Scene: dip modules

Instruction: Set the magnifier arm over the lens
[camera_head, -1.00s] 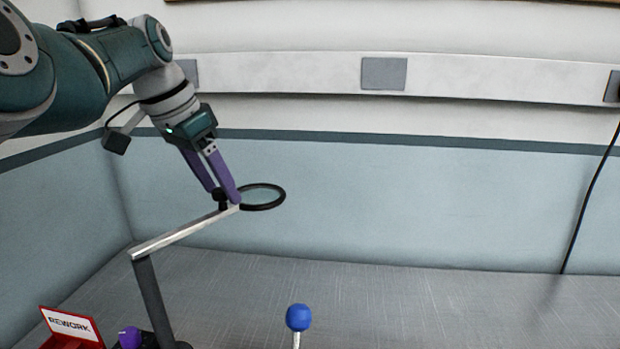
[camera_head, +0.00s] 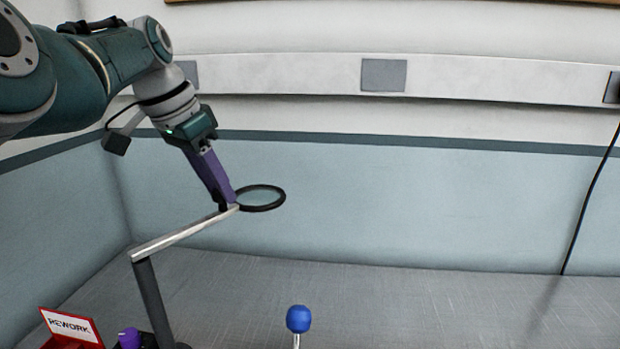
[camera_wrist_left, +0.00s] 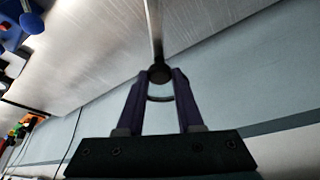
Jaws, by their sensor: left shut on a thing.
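The magnifier arm (camera_head: 185,234) is a silver bar on a dark upright post (camera_head: 154,305). A black magnifier ring (camera_head: 261,198) with clear glass is at its far end. My left gripper (camera_head: 227,204), with purple fingers, is shut at the joint between bar and ring. In the left wrist view, the gripper (camera_wrist_left: 160,73) has a dark round knob (camera_wrist_left: 160,75) between its fingertips, and the silver bar (camera_wrist_left: 154,30) runs away from it. I cannot make out a separate lens under the ring. My right gripper is not in view.
A blue ball on a thin stem (camera_head: 298,319) stands at the front middle. A red holder with a REWORK label (camera_head: 71,325) and a purple piece (camera_head: 129,338) are at the front left. The grey bench (camera_head: 430,305) is clear at the right. A black cable (camera_head: 590,200) hangs there.

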